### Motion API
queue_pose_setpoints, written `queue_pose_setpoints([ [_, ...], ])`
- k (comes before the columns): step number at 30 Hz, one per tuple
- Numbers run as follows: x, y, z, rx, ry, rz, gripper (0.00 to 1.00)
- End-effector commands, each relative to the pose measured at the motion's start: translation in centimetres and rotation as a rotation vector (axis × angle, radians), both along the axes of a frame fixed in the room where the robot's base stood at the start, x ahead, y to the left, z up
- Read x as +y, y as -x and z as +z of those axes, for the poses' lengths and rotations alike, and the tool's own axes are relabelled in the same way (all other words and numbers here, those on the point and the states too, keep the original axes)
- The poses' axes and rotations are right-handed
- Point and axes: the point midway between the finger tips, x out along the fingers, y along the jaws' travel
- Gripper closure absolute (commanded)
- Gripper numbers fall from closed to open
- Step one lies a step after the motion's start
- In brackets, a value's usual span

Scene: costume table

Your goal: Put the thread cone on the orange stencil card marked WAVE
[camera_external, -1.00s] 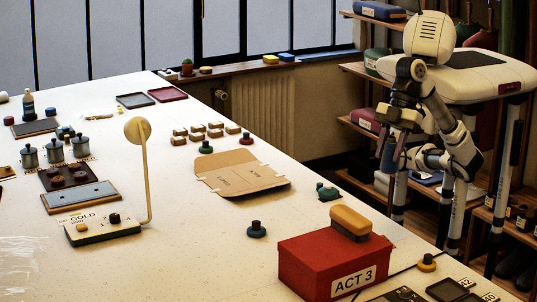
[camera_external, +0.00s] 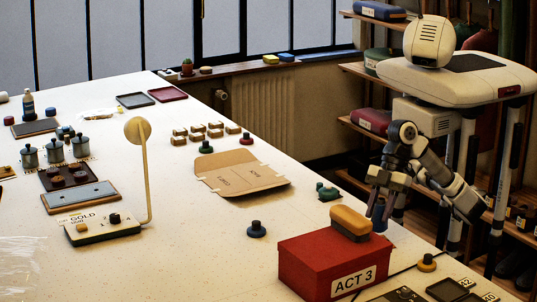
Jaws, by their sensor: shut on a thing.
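My gripper (camera_external: 381,203) points down at the table's right edge, just behind the red box. It is shut on a dark blue thing, apparently the thread cone (camera_external: 378,213). The cone shows between the fingers and its lower part is hidden by the red box. I cannot make out an orange stencil card marked WAVE in this view.
A red box (camera_external: 318,267) marked ACT 3 stands close in front of my gripper, with a yellow-topped brush (camera_external: 350,222) on it. A flat cardboard piece (camera_external: 240,172), a green pincushion-like item (camera_external: 327,192) and a dark knobbed weight (camera_external: 256,230) lie to the left.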

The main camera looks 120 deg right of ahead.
Motion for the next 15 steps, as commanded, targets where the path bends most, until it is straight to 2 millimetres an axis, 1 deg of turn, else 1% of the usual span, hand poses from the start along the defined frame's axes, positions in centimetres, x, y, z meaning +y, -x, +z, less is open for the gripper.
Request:
queue_pose_setpoints([
  [8,0.0,0.0,-3.8,0.001,0.001,0.001,0.9],
  [10,0.0,0.0,-4.1,0.0,0.001,0.002,0.9],
  [15,0.0,0.0,-4.0,0.0,0.001,0.0,0.9],
])
